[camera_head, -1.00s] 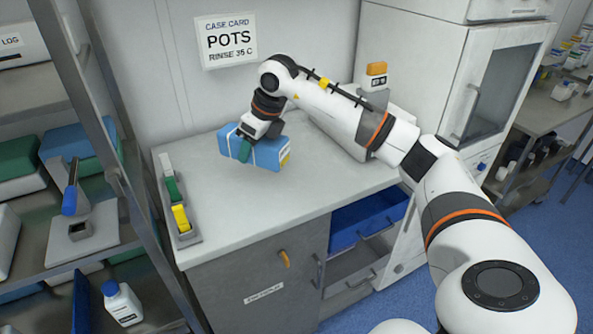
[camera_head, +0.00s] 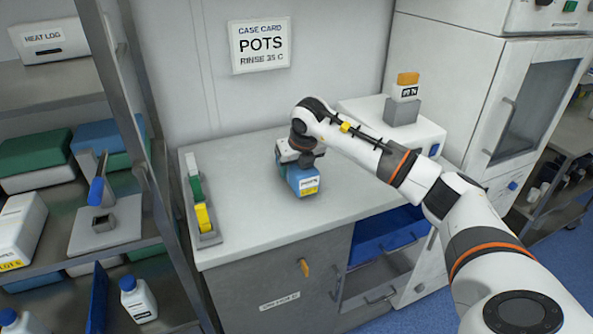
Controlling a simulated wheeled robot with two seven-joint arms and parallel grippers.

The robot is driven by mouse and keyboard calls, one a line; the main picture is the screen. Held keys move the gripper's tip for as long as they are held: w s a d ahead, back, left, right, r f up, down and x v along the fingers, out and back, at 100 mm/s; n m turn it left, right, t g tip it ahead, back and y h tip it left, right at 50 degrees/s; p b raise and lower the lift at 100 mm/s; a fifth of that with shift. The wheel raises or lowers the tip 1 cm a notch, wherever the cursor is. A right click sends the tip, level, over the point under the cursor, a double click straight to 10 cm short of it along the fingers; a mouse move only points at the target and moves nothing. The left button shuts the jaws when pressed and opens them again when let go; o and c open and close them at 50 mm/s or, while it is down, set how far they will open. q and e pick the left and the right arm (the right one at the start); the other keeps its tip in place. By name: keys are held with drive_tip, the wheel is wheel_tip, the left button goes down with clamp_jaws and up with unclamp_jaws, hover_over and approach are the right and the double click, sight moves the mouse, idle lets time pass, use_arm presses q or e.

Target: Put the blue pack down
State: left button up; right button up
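The blue pack (camera_head: 304,181), with a white and yellow label on its near end, is over the middle of the light grey counter (camera_head: 262,222). My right gripper (camera_head: 297,160), on the arm reaching in from the right, is shut on the pack from above and behind. Its fingers are partly hidden by the wrist and the pack. The pack is close to the countertop; I cannot tell whether its underside touches. My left gripper is not in view.
A narrow tray (camera_head: 208,238) with white, green and yellow pieces lies along the counter's left edge. A white device (camera_head: 424,130) stands at the back right. An open blue drawer (camera_head: 390,234) juts out below. A shelf rack (camera_head: 150,190) stands left. Counter around the pack is clear.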

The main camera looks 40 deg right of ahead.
drive_tip(key=shift+f, duration=0.8)
drive_tip(key=shift+f, duration=0.1)
drive_tip(key=o, duration=1.1)
drive_tip(key=shift+r, duration=0.2)
drive_tip(key=shift+s+r, duration=0.15)
drive_tip(key=shift+r, duration=0.15)
drive_tip(key=b+v, duration=0.1)
drive_tip(key=v, duration=1)
drive_tip(key=shift+s+r, duration=0.1)
drive_tip(key=shift+r, duration=0.05)
